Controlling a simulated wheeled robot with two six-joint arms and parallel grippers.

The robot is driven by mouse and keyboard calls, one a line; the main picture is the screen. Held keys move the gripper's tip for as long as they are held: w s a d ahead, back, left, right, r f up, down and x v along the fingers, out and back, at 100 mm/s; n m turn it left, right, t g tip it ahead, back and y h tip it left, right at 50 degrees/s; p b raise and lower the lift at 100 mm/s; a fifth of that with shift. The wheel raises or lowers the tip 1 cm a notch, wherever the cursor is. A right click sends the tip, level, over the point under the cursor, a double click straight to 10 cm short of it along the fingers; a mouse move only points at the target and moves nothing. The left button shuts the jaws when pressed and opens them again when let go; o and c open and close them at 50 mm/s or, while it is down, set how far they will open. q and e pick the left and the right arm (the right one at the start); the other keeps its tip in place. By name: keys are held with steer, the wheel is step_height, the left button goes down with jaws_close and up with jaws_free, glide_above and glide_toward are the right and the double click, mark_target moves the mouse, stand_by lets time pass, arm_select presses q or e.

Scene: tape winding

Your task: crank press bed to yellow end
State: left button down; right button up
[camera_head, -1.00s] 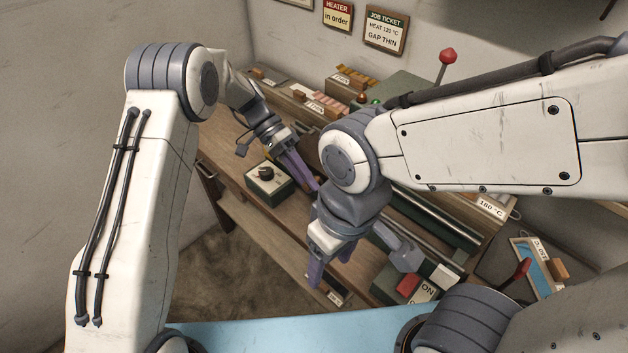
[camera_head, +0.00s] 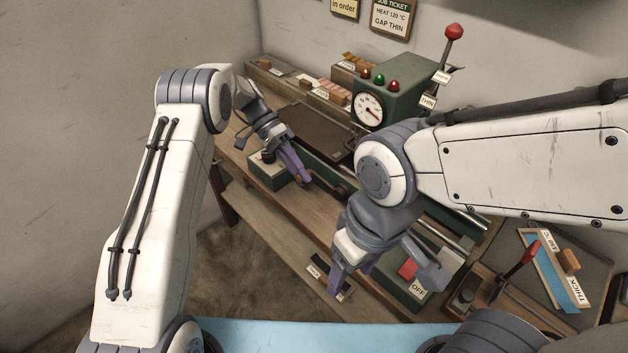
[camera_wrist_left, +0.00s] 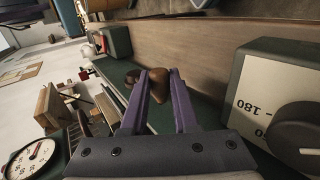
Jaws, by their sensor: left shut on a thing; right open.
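My left gripper (camera_head: 303,180) is at the front of the green press, beside the dial box (camera_head: 272,172). In the left wrist view its purple fingers (camera_wrist_left: 158,85) are shut on a brown wooden crank handle (camera_wrist_left: 157,94). The crank arm is mostly hidden. A dark flat plate (camera_head: 312,130), which looks like the press bed, lies behind the gripper. Steel rails (camera_head: 455,230) run to the right, partly behind my right arm. I cannot make out a yellow end. My right gripper (camera_head: 350,277) is open and empty above the bench front.
The green gauge housing (camera_head: 385,95) with lamps stands behind, with a red-knobbed lever (camera_head: 453,35) at its right. A red switch on a box (camera_head: 408,270) is close to my right gripper. A red-handled lever (camera_head: 525,255) and a blue strip tray (camera_head: 550,270) are at right.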

arm_select(q)
steer(key=shift+a+f, duration=0.35)
steer(key=shift+f, duration=0.55)
arm_select(e)
steer(key=shift+s+d+f, duration=0.3)
steer(key=shift+s+f, duration=0.05)
steer(key=shift+s, duration=0.25)
arm_select(q)
steer(key=shift+s+d, duration=0.1)
steer(key=c, duration=1.1)
jaws_free()
steer(key=o, duration=0.4)
steer(key=shift+f, duration=0.15)
steer(key=shift+w+d+r, duration=0.1)
steer(key=shift+w+r, duration=0.1)
steer(key=shift+r, duration=0.1)
arm_select(e)
steer(key=shift+w, duration=0.1)
